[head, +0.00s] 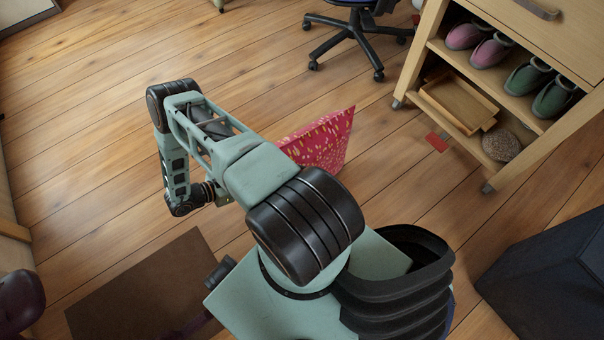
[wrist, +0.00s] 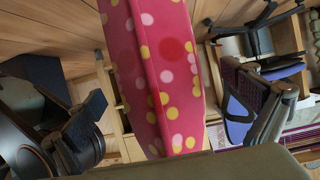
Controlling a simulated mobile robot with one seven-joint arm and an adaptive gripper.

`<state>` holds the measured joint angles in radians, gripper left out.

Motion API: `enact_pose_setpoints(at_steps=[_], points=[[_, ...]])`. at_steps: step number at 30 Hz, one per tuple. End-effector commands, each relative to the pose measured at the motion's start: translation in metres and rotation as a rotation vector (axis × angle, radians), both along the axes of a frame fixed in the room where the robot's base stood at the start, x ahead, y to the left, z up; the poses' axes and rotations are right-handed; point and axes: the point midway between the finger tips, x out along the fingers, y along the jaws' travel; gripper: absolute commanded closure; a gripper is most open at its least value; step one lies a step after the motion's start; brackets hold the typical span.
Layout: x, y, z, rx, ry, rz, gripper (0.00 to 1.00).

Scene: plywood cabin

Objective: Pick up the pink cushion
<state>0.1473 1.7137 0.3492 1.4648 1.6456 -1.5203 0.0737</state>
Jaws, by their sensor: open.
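The pink cushion (head: 327,145) has a pale and yellow dotted pattern. In the head view it rests on the wooden floor, tilted up on edge, just right of my arm, which hides its left part. In the wrist view the cushion (wrist: 155,70) runs from the top edge down the middle, with large yellow, white and red dots. My gripper (wrist: 164,86) is open, one finger on each side of the cushion in the picture, with gaps at both sides. I cannot tell how far the cushion lies beyond the fingertips. The fingers are hidden in the head view.
A wooden shelf unit (head: 431,52) with shoes and a tray stands at the upper right. A wheeled office chair (head: 352,38) is behind the cushion. A brown mat (head: 140,285) lies at the lower left. A dark box (head: 550,275) sits at the right. The left floor is clear.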

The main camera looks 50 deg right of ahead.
Motion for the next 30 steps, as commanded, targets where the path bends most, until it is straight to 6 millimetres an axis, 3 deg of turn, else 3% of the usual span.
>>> enact_pose_setpoints(at_steps=[7,12,20,30], points=[[-0.009,-0.026,-0.023,0.002,0.002,-0.002,0.00],[-0.013,-0.042,-0.028,0.001,-0.001,0.000,0.00],[-0.013,-0.045,-0.027,0.001,-0.002,0.001,0.00],[-0.013,-0.045,-0.027,0.000,-0.003,0.001,0.36]])
